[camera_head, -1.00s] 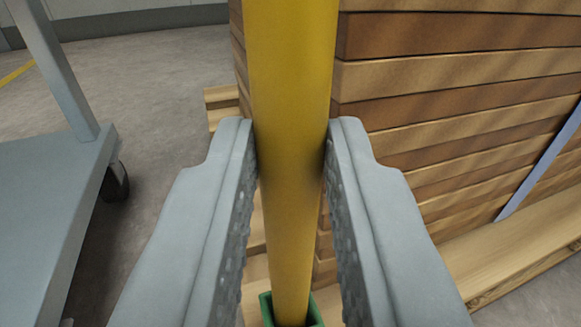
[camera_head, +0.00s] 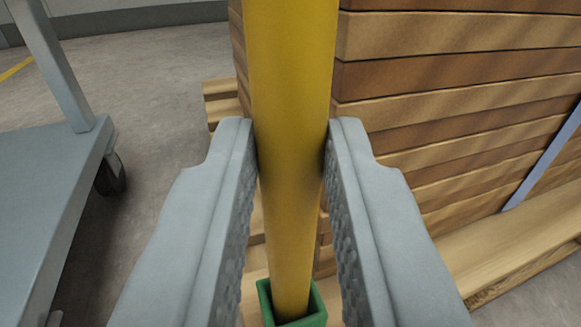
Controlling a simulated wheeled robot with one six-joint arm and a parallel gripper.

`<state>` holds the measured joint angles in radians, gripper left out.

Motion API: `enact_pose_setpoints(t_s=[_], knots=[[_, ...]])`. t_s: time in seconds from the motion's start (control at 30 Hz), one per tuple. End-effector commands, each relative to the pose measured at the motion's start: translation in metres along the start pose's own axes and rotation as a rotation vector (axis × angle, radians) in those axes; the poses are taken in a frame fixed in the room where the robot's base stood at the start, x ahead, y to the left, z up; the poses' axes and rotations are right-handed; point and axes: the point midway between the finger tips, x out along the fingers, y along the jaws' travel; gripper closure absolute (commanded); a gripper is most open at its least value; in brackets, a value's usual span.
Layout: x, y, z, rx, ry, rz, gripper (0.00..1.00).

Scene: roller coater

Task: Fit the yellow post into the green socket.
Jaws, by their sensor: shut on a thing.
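The yellow post (camera_head: 291,70) stands upright in the middle of the head camera view and runs out of the top of the picture. My gripper (camera_head: 290,150) is shut on it, with one grey jaw against each side. The green socket (camera_head: 312,321) shows at the bottom, between the jaws. It is a square, open-topped box, cut off by the lower edge of the picture. The post's lower end lies within the socket's rim in the picture. The bottom tip is hidden, so I cannot tell how deep it sits.
A stack of wooden boards (camera_head: 455,85) stands close behind and right of the post, on a pallet (camera_head: 500,250). A blue-grey strap (camera_head: 545,160) crosses the stack. A grey wheeled cart (camera_head: 45,190) is at the left. Bare floor (camera_head: 165,90) lies between.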

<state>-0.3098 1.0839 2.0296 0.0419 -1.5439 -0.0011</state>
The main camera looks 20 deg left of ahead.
Motion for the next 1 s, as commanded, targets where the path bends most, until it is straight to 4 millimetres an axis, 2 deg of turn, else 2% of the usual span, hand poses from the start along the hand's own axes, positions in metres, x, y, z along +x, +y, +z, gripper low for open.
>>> enact_pose_setpoints(t_s=[0.07, 0.1, 0.2, 0.5, 0.63, 0.77, 1.0], knots=[[0.0, 0.0, 0.002, 0.0, 0.0, 0.0, 1.0], [0.0, 0.0, 0.001, 0.0, 0.001, 0.0, 0.75], [0.0, 0.0, 0.001, 0.0, 0.0, 0.0, 0.55], [-0.001, 0.0, 0.002, 0.0, -0.001, 0.0, 0.55], [-0.009, 0.0, 0.002, 0.0, -0.002, 0.0, 0.55], [-0.027, 0.0, 0.002, 0.0, -0.003, 0.0, 0.55], [-0.075, 0.0, 0.002, 0.0, -0.003, 0.0, 0.55]])
